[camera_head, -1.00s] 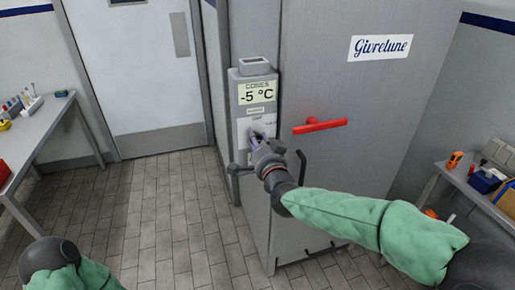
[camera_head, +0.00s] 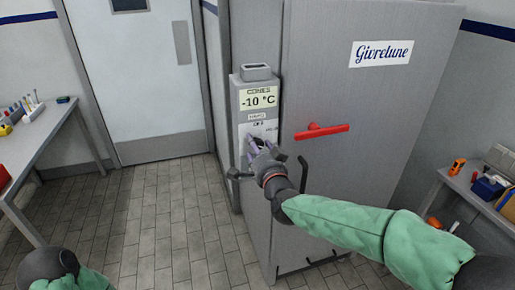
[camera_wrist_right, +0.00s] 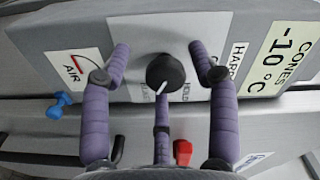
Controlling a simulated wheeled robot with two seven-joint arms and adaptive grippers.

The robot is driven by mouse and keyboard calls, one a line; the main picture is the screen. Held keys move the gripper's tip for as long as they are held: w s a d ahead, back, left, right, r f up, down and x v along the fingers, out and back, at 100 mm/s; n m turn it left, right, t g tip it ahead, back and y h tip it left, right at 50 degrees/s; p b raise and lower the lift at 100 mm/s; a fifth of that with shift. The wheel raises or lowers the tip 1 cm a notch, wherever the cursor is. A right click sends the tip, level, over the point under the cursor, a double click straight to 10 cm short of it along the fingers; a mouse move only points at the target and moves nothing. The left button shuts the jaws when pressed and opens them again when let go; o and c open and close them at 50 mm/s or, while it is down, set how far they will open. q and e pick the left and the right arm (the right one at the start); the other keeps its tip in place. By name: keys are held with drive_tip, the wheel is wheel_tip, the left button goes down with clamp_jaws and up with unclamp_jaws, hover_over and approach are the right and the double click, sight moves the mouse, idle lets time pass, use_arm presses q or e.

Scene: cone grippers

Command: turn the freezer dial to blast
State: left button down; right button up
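The freezer (camera_head: 365,100) is a tall grey cabinet. Its control box (camera_head: 247,98) has a display (camera_head: 258,98) reading "CONES -10 °C". The dial (camera_wrist_right: 165,72) is a round black knob with a white pointer, angled down and slightly left in the right wrist view.
A red handle (camera_head: 322,131) sticks out from the freezer door, near my right forearm. An "AIR" gauge (camera_wrist_right: 75,68) and a blue knob (camera_wrist_right: 60,104) are beside the dial. Benches with tools stand at left (camera_head: 40,140) and right (camera_head: 470,190). The floor between is clear.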

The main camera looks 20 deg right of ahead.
drive_tip(key=shift+r, duration=0.1)
drive_tip(key=s, duration=1.2)
drive_tip(key=shift+d, duration=0.25)
drive_tip(key=a+f+n+g+y+p, duration=0.1)
drive_tip(key=a+f+n+g, duration=0.2)
drive_tip(key=f, duration=1.2)
drive_tip(key=f+n+g, duration=0.3)
drive_tip(key=f+g, duration=0.2)
drive_tip(key=f, duration=0.9)
drive_tip(key=s+a+f+n+g+y, duration=0.1)
drive_tip(key=s+f+g, duration=0.3)
drive_tip(key=s+f, duration=0.6)
drive_tip(key=s+a+f+n+g+y+p, duration=0.1)
drive_tip(key=s+f+g, duration=0.4)
drive_tip(key=s+f, duration=0.5)
wheel_tip(320, 180, down, 4)
drive_tip(key=shift+a+f+n+g+p, duration=0.15)
drive_tip(key=shift+a+n+g+p, duration=0.15)
drive_tip(key=shift+a+n, duration=0.7)
